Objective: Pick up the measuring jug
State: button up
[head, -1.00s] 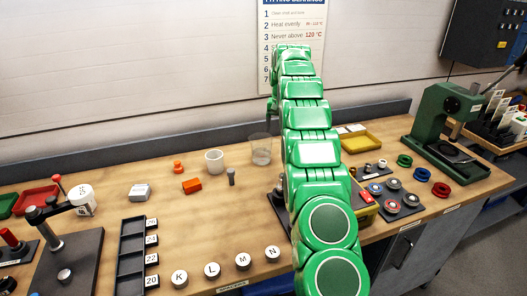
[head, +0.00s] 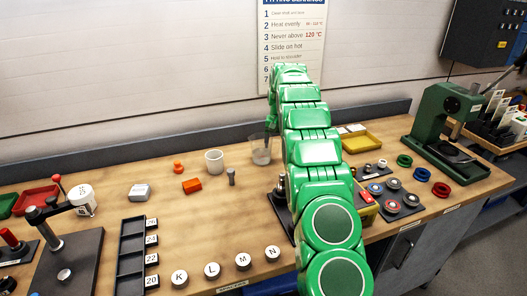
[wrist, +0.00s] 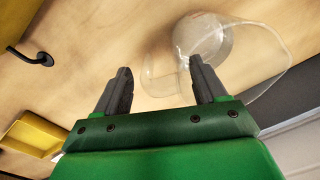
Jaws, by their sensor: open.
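The measuring jug (head: 261,151) is a clear vessel standing on the wooden bench, just left of my green arm in the head view. In the wrist view the jug (wrist: 245,52) shows at the upper right, with a pale round base and a thin clear loop, seemingly its handle, to its left. My gripper (wrist: 160,75) is open, with its two dark fingers apart. The right finger overlaps the jug in the picture, and the clear loop lies partly between the fingers. I cannot tell whether they touch. In the head view my arm mostly hides the gripper.
A white cup (head: 214,162), an orange block (head: 191,186) and a grey peg (head: 231,177) stand left of the jug. A yellow tray (head: 374,142) lies to the right, behind my arm. The grey upstand (head: 150,150) runs close behind the jug.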

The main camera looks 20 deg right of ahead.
jog(key=shift+c, duration=0.5)
grip_shut()
jog(key=shift+r, duration=0.15)
jog(key=shift+r, duration=1.35)
jog(key=shift+s+r, duration=0.1)
jog(key=shift+r, duration=0.1)
jog(key=s+a+r, duration=0.3)
jog(key=s+r, duration=0.6)
jog(key=s, duration=0.4)
jog(key=shift+a+r, duration=0.15)
jog(key=shift+r, duration=0.1)
